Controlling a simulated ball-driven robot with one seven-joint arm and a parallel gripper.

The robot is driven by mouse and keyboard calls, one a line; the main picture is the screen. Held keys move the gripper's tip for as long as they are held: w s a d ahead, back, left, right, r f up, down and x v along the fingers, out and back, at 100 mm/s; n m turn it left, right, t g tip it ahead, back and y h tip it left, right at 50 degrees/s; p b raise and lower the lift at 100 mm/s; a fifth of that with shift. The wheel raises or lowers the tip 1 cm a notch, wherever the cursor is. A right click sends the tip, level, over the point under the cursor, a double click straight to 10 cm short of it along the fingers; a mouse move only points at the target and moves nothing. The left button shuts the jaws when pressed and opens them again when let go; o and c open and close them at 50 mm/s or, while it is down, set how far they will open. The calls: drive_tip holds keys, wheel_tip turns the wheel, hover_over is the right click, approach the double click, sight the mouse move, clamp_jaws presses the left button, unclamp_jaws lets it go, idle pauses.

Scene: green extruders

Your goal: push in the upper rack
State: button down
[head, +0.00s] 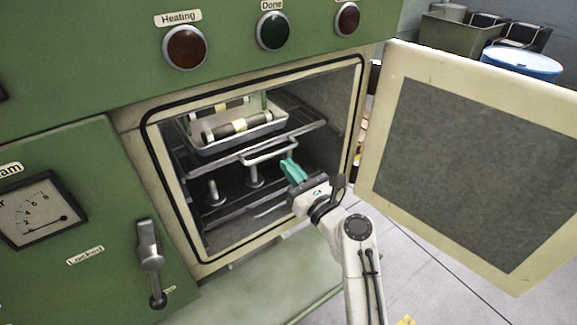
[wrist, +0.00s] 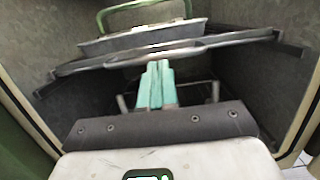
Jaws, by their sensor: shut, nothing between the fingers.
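The upper rack (head: 305,130) is inside the open oven chamber and carries a light metal tray (head: 258,137). A handle bar (head: 268,151) is at the rack's front edge. My gripper (head: 288,166) is shut and empty, with its teal fingers just inside the chamber opening, close to the right end of the handle bar. In the wrist view the gripper (wrist: 155,72) points at the upper rack's front bar (wrist: 140,60), with the fingertips at or just below it. I cannot tell whether they touch it.
A lower rack (head: 225,216) holds upright metal posts (head: 254,176). The oven door (head: 470,165) stands wide open on the right. The green panel has a latch lever (head: 149,258) at left. The chamber's frame surrounds the opening closely.

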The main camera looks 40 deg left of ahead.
drive_tip(key=v, duration=1.1)
drive_tip(key=shift+d, duration=0.25)
drive_tip(key=shift+f, duration=0.15)
